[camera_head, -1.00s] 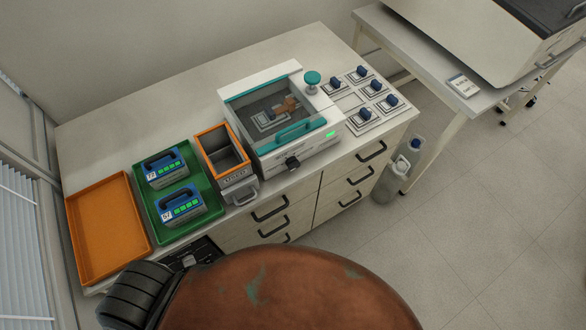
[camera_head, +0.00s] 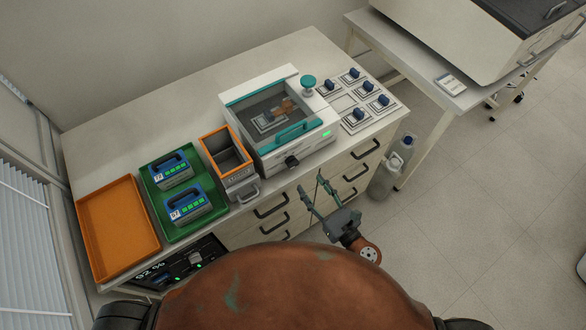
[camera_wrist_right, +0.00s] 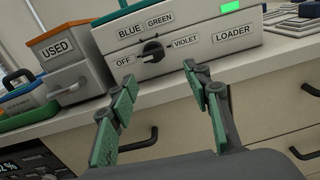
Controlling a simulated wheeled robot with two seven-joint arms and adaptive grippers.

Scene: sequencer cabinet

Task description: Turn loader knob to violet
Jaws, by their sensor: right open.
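The loader (camera_head: 309,153) is a white box with a teal-framed clear lid on the cabinet top. Its black knob (camera_head: 292,162) is on the front face. In the right wrist view the knob (camera_wrist_right: 152,50) sits among the labels OFF, BLUE, GREEN and VIOLET (camera_wrist_right: 185,42), with VIOLET to its right. I cannot tell for sure which label it points at. My right gripper (camera_head: 313,184) is open and empty in front of the drawers, below and apart from the knob. Its green-padded fingers (camera_wrist_right: 159,74) frame the knob from below. My left gripper is not in view.
An orange-rimmed USED bin (camera_head: 243,189) stands left of the loader. Cartridges in holders (camera_head: 358,118) stand right. Drawer handles (camera_head: 271,206) stick out below the cabinet top.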

